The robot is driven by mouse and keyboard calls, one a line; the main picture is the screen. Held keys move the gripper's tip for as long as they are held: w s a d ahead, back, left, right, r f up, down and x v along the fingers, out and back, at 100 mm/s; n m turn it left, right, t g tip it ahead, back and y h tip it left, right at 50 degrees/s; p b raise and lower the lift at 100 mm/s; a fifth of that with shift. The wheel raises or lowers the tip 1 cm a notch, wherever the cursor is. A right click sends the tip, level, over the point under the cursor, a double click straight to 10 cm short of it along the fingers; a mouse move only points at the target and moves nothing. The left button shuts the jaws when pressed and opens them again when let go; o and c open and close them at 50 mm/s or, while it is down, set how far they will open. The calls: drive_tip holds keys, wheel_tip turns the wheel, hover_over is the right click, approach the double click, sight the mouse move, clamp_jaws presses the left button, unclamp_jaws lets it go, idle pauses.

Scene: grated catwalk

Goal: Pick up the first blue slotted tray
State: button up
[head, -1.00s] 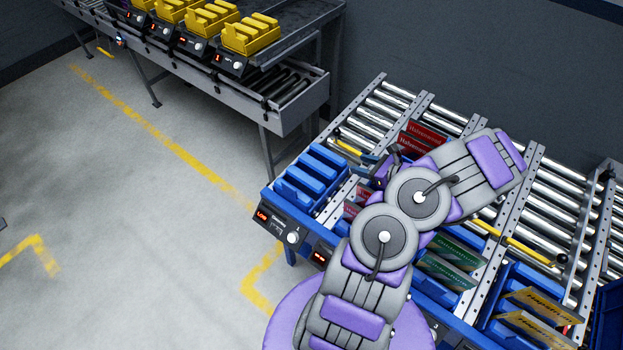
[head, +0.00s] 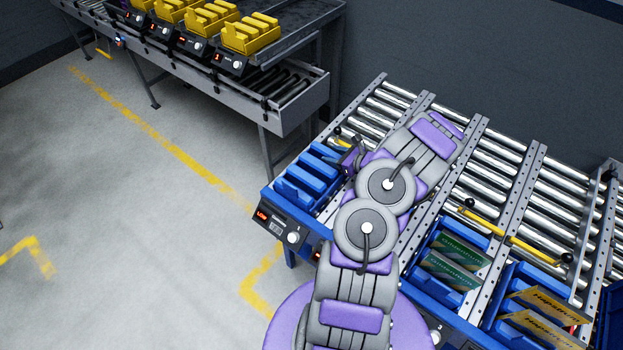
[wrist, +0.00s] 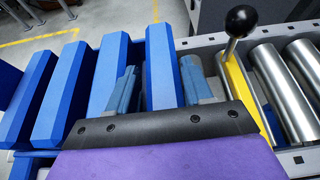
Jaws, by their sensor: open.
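The first blue slotted tray (head: 301,185) lies empty at the left end of the roller rack, with several raised parallel blue ribs. The tray fills the left and middle of the wrist view (wrist: 58,95). My gripper (wrist: 158,68) is open, with its two blue-grey fingers apart on either side of the tray's rightmost rib. Whether the fingers touch the rib cannot be told. In the head view my gripper (head: 350,158) is at the tray's right edge, partly hidden by my arm.
A black knob (wrist: 240,20) on a yellow bar (wrist: 240,85) stands just right of my gripper, beside metal rollers (wrist: 283,90). Blue trays with green cards (head: 455,255) and yellow-labelled cards (head: 540,305) lie farther right. Yellow trays (head: 250,33) sit on another rack behind. Floor at left is clear.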

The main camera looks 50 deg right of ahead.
drive_tip(key=shift+d+f, duration=0.15)
drive_tip(key=shift+d, duration=0.15)
drive_tip(key=shift+c, duration=0.9)
drive_tip(key=shift+a, duration=0.2)
drive_tip(key=c, duration=0.7)
clamp_jaws()
drive_tip(key=shift+d, duration=0.1)
